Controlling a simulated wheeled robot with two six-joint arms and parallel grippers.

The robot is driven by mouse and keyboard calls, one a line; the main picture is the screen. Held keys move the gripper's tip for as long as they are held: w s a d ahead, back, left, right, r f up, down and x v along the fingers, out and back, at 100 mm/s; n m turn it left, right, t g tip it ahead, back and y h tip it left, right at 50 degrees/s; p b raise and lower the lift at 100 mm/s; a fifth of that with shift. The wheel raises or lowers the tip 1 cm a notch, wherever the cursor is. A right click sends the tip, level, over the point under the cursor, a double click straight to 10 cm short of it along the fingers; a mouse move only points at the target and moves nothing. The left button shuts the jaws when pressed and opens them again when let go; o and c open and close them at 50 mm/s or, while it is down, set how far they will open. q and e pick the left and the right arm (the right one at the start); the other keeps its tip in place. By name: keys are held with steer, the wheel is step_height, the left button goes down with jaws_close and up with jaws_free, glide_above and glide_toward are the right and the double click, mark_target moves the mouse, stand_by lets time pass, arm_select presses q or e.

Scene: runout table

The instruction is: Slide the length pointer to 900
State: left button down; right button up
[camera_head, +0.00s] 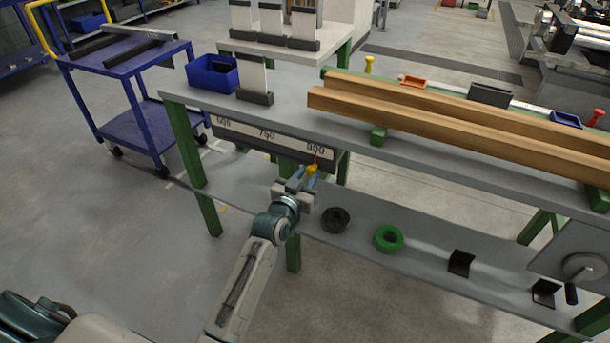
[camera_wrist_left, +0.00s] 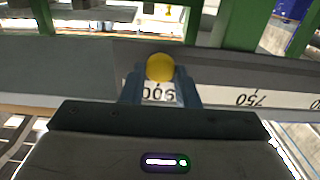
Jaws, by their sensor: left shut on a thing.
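The length scale (camera_head: 270,140) is a white strip with dark numbers on a dark rail along the table's front edge; 750 and 900 are readable. The pointer's yellow knob (camera_head: 312,169) is at the right end of the scale, under the 900 label. My left gripper (camera_head: 305,178) reaches up to it from below and is shut on the knob. In the left wrist view the yellow knob (camera_wrist_left: 160,67) sits between the two fingers (camera_wrist_left: 160,88), in line with the upside-down 900, partly covered by the fingers. My right gripper is not in view.
Two long wooden beams (camera_head: 440,113) lie on the table to the right. A blue bin (camera_head: 212,75) stands at the table's left end. The lower shelf holds a black ring (camera_head: 335,220) and a green ring (camera_head: 388,238). A blue cart (camera_head: 130,85) stands left.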

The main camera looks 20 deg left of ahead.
arm_select(q)
steer(key=c, duration=1.4)
jaws_free()
steer(key=shift+d+f, duration=0.1)
steer(key=o, duration=0.3)
steer(key=shift+d, duration=0.2)
steer(key=shift+a, duration=0.1)
steer(key=shift+s, duration=0.2)
steer(key=s, duration=1)
steer(key=shift+s+a, duration=0.2)
steer(key=shift+a, duration=0.2)
